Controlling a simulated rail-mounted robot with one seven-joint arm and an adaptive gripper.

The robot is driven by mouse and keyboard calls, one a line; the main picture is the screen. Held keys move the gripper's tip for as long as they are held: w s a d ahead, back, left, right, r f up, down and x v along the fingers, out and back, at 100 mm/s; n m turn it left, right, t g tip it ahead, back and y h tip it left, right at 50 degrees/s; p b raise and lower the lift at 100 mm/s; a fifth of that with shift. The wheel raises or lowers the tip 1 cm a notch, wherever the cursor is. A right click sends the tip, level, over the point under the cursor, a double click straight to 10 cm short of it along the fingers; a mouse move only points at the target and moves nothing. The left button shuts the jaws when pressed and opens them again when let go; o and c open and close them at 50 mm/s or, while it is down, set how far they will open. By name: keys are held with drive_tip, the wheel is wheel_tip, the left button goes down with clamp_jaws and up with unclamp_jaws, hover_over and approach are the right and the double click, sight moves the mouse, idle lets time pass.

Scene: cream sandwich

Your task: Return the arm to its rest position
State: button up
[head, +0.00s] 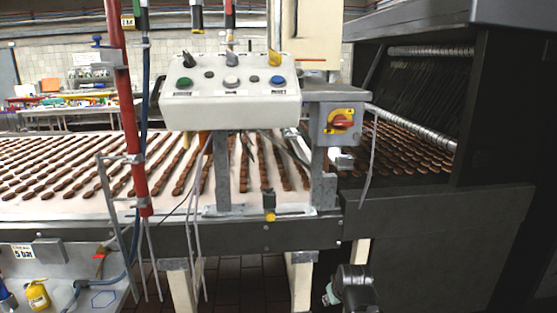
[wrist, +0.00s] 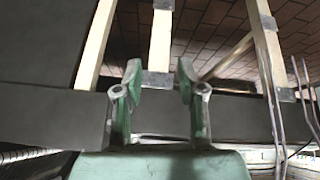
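My gripper (wrist: 160,76) shows in the wrist view with its two green-grey fingers spread apart. Nothing is held between them. The wrist view looks past the fingers at a dark conveyor side panel (wrist: 45,118), pale legs (wrist: 160,38) and a brown tiled floor (wrist: 215,40). In the head view a dark jointed part of my arm (head: 354,288) rises at the bottom edge, below and in front of the conveyor frame. The gripper fingers cannot be made out in the head view.
A conveyor (head: 60,207) carries rows of brown biscuits into a dark machine (head: 440,235) at right. A control box (head: 230,102) with buttons and a switch box (head: 335,125) stand above it. A red post (head: 125,110) and hanging cables are at left. Floor shows under the conveyor.

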drive_tip(key=s+f+m+g, duration=0.1)
drive_tip(key=s+f+g, duration=0.1)
drive_tip(key=s+f, duration=0.55)
drive_tip(key=s+f+m+g, duration=0.1)
drive_tip(key=s+f+g, duration=0.25)
drive_tip(key=f, duration=0.65)
drive_tip(key=s+f+m+g, duration=0.1)
drive_tip(key=s+f, duration=0.5)
drive_tip(key=f, duration=0.2)
drive_tip(key=s+f+g, duration=0.2)
drive_tip(key=s+f, duration=0.3)
drive_tip(key=s, duration=0.3)
drive_tip(key=s+f+g, duration=0.2)
drive_tip(key=s+f, duration=0.3)
drive_tip(key=s, duration=0.4)
drive_tip(key=s+f+g+p, duration=0.1)
drive_tip(key=s+f+g, duration=0.1)
drive_tip(key=s+f, duration=0.3)
drive_tip(key=s, duration=0.4)
drive_tip(key=shift+s+h, duration=0.2)
drive_tip(key=shift+h, duration=0.1)
drive_tip(key=shift+d+g, duration=0.1)
drive_tip(key=shift+g, duration=0.15)
